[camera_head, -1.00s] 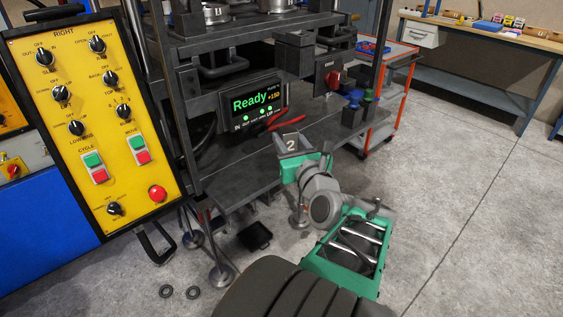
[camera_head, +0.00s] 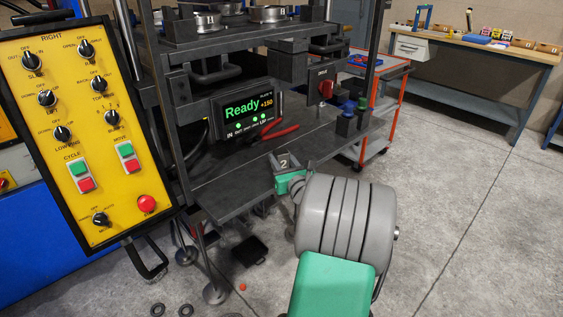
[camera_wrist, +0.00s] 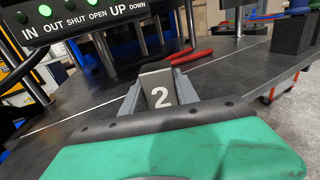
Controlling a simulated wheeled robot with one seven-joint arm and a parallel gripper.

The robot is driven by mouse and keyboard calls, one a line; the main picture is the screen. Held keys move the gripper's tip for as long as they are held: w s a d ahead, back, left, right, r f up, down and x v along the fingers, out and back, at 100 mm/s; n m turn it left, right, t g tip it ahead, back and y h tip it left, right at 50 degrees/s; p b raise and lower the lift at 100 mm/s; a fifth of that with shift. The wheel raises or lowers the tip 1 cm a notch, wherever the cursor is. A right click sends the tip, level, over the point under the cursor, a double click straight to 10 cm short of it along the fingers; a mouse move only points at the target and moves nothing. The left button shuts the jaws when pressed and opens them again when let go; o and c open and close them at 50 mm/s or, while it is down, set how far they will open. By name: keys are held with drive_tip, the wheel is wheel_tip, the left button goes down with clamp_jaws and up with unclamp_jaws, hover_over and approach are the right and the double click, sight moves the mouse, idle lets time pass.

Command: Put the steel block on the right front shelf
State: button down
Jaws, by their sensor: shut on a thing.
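The steel block (camera_head: 284,160) is grey and bears a white 2. It sits between the jaws of my gripper (camera_head: 288,172), and the wrist view shows the block (camera_wrist: 160,88) upright between the two grey fingers. The dark shelf (camera_head: 225,190) runs along the front of the press. In the head view the block overlaps the shelf's front edge. In the wrist view the shelf surface (camera_wrist: 85,118) spreads behind and beside the block. I cannot tell whether the block touches the shelf. My arm hides part of the shelf's front edge.
Red-handled pliers (camera_head: 277,131) lie on the shelf behind the block. A display reading Ready (camera_head: 247,112) hangs above it. Blue and green topped dark blocks (camera_head: 350,117) stand at the shelf's right end. A yellow control panel (camera_head: 85,130) is at left, an orange cart (camera_head: 376,110) at right.

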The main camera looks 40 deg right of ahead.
drive_tip(key=shift+r, duration=0.3)
drive_tip(key=shift+f, duration=0.2)
drive_tip(key=c, duration=0.9)
unclamp_jaws()
drive_tip(key=shift+f, duration=0.1)
drive_tip(key=shift+r, duration=0.25)
drive_tip(key=v, duration=1.2)
drive_tip(key=shift+f, duration=0.1)
